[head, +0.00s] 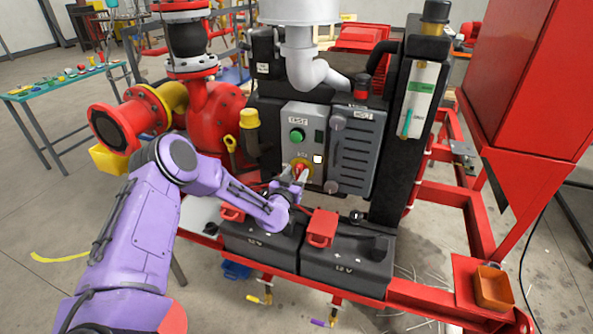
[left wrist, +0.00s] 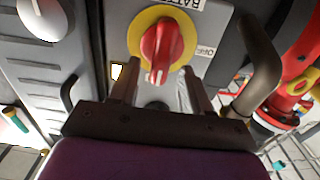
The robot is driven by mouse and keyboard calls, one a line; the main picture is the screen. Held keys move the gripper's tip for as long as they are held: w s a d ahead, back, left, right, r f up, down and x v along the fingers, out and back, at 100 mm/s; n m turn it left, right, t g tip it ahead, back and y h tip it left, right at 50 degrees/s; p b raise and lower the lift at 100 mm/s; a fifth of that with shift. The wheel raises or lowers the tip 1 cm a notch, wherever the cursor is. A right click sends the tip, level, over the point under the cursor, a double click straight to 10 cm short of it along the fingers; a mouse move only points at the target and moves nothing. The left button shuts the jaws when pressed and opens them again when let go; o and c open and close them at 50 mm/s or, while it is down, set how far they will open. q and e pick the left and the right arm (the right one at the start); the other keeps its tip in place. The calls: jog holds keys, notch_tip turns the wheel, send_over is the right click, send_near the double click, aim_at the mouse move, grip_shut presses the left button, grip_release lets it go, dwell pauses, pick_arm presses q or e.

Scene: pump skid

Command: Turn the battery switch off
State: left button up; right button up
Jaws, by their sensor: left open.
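The battery switch is a red knob on a round yellow plate, on the grey panel. It shows large in the left wrist view (left wrist: 162,46) and partly behind my gripper in the head view (head: 300,167). In the left wrist view its handle runs roughly up and down, with white marks at its lower end. An upside-down OFF label (left wrist: 206,51) sits right of the plate. My left gripper (head: 294,178) is open in front of the panel; in the left wrist view its fingers (left wrist: 159,72) stand either side of the knob's lower end, apart from it. My right gripper is not seen.
A green button (head: 297,135) sits above the switch. Two black batteries (head: 345,268) with red terminal covers (head: 321,228) stand below. A grey box with handles (head: 358,155) is to the right. Red pump pipework (head: 215,120) stands left, and a red cabinet (head: 530,90) far right.

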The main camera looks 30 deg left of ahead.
pick_arm(q)
jog(key=shift+w+a, duration=0.1)
jog(key=shift+w, duration=0.5)
jog(key=shift+s, duration=0.1)
grip_shut()
jog(key=shift+s+a+f+n+b, duration=0.1)
jog(key=shift+a+f+n+b, duration=0.2)
jog(key=shift+n+b, duration=2.4)
jog(key=shift+s+a+f+n+b, duration=0.1)
jog(key=shift+a+f+n+b, duration=0.2)
jog(key=shift+n+b, duration=2.4)
jog(key=shift+a+f+n+b, duration=0.3)
jog(key=shift+n+b, duration=1.4)
jog(key=shift+n, duration=1.9)
jog(key=shift+r, duration=0.15)
